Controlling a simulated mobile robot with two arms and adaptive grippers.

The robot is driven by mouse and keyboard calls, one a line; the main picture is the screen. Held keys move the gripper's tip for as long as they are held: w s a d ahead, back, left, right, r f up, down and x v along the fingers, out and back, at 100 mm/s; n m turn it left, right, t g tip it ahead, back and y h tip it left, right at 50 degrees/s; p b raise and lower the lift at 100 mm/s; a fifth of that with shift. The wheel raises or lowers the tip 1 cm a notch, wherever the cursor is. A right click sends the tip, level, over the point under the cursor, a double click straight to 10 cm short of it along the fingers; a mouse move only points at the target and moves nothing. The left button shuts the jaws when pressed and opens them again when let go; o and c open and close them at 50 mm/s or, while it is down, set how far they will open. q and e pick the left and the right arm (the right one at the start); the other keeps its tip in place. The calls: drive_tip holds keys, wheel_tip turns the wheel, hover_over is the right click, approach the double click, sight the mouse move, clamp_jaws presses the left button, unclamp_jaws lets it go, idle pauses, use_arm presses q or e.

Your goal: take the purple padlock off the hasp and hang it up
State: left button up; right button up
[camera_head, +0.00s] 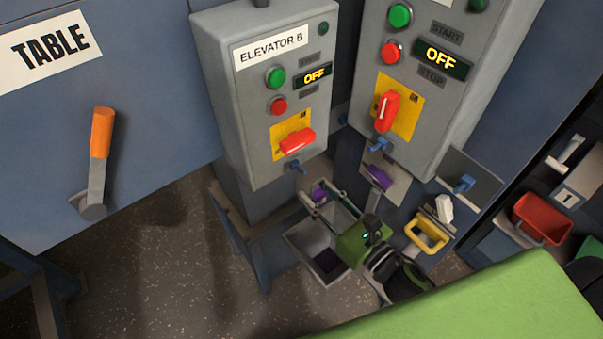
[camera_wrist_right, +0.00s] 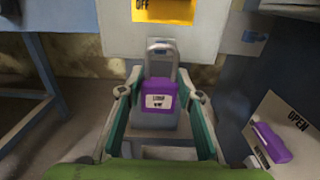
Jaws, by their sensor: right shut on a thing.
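A purple padlock (camera_wrist_right: 160,95) with a pale label and a grey shackle stands upright between the fingers of my right gripper (camera_wrist_right: 161,107) in the wrist view. The gripper is shut on its body. In the head view the padlock (camera_head: 319,193) shows as a small purple patch at the fingertips of my right gripper (camera_head: 325,203), below the Elevator B box (camera_head: 245,110). A blue peg (camera_head: 296,167) sticks out under that box's red switch handle (camera_head: 298,142). I cannot tell whether the shackle is around anything. My left gripper is out of view.
Right of my gripper, a panel (camera_wrist_right: 296,120) marked OPEN carries another purple piece (camera_wrist_right: 270,142), also in the head view (camera_head: 380,176). A second OFF control box (camera_head: 425,80) stands close by. A yellow-framed item (camera_head: 427,233) and red bin (camera_head: 542,215) are right.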

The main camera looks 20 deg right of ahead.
drive_tip(key=f+p+x, duration=0.1)
drive_tip(key=p+x, duration=0.1)
drive_tip(key=x, duration=0.4)
drive_tip(key=shift+w, duration=0.2)
drive_tip(key=shift+f, duration=0.15)
drive_tip(key=shift+f+b, duration=0.15)
drive_tip(key=shift+b, duration=0.15)
drive_tip(key=o, duration=1.2)
drive_tip(key=shift+c, duration=0.2)
